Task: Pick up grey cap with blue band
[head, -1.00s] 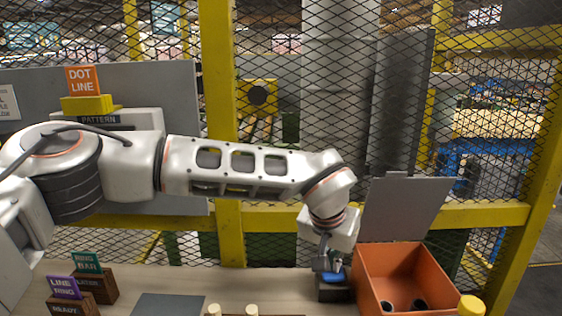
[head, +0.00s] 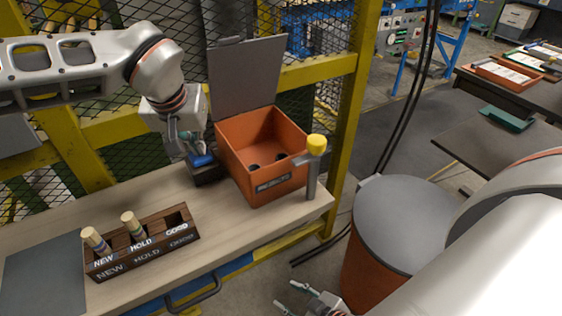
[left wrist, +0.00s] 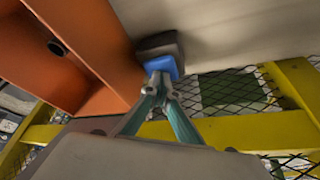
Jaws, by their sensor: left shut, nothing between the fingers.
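My left gripper (head: 193,150) is shut and points down at a blue-topped dark block (head: 208,174) left of the bin. In the left wrist view the shut fingertips (left wrist: 160,84) meet or nearly meet the blue top (left wrist: 161,66). My right gripper (head: 290,294) is open and empty, low beside the bench.
The bin's grey lid (head: 247,75) stands up behind it. A yellow-topped post (head: 315,165) stands at its right. A wooden rack (head: 150,246) marked NEW, HOLD and GOOD holds two pegs. A grey-lidded orange drum (head: 405,225) stands right of the bench.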

